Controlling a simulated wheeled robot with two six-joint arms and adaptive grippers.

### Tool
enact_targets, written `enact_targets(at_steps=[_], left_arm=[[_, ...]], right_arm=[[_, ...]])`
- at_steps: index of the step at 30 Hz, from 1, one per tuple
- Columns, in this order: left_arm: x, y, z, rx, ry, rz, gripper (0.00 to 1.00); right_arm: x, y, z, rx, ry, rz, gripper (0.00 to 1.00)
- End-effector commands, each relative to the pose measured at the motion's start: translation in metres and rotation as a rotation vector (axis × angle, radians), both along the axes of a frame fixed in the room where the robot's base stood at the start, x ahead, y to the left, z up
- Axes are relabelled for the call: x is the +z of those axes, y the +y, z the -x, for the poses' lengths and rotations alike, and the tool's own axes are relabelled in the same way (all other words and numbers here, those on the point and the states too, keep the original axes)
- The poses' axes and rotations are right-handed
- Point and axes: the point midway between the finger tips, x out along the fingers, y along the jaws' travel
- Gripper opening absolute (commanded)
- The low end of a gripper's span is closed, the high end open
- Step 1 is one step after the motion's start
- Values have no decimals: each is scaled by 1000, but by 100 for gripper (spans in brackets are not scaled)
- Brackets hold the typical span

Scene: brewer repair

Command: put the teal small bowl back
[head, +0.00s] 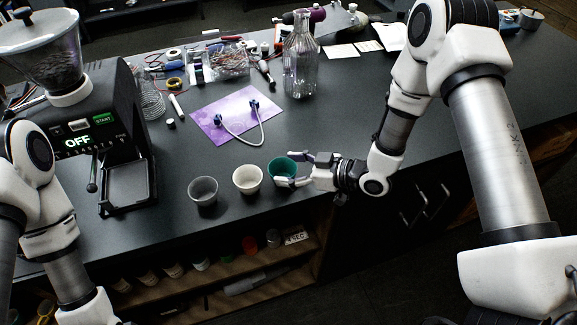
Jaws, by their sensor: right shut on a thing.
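The teal small bowl (282,169) is near the counter's front edge, at the right end of a row with a white bowl (247,179) and a grey bowl (203,191). My right gripper (293,172) reaches in from the right and is shut on the teal bowl's right side. The bowl looks upright; I cannot tell whether it touches the counter. My left arm is at the left edge of the view, and its gripper is out of view.
A black brewer (105,125) showing OFF stands at the left. A purple sheet (228,112) with a cable, a glass bottle (300,60) and several tools lie behind the bowls. An open shelf (220,275) with cups is below the counter.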

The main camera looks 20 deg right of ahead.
Motion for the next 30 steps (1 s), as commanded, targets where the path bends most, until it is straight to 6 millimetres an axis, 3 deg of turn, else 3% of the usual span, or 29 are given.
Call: enact_targets(at_steps=[12,13,15,27,30], left_arm=[[-4,0,0,1,0,0,0],[-3,0,0,1,0,0,0],[-2,0,0,1,0,0,0],[5,0,0,1,0,0,0],[-3,0,0,1,0,0,0]], right_arm=[[-11,0,0,0,-2,-1,34],[-10,0,0,0,-1,0,78],[-9,0,0,0,-1,0,96],[-1,0,0,1,-3,0,96],[-1,-11,7,-7,-1,-3,96]])
